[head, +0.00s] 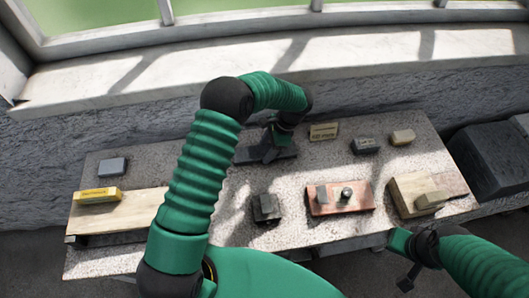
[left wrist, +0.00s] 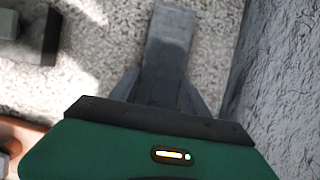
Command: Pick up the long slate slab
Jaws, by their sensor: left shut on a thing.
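The long slate slab (head: 288,153) is dark grey and lies flat near the back middle of the table, partly hidden by my left gripper. My left gripper (head: 268,154) comes down over it from above and is shut on it. In the left wrist view the slab (left wrist: 170,38) runs away from between the two fingers (left wrist: 162,98). I cannot tell whether it is touching the table or just above it. My right gripper (head: 408,281) is at the lower right, off the table's front edge; its jaw opening does not show clearly.
The speckled table (head: 225,222) also holds a yellow box (head: 98,195) on a pale board (head: 125,212), a grey block (head: 112,167), a dark block (head: 266,207), a reddish slab (head: 358,205) bearing small pieces, and wooden blocks (head: 408,196). A rough wall and window sill stand behind.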

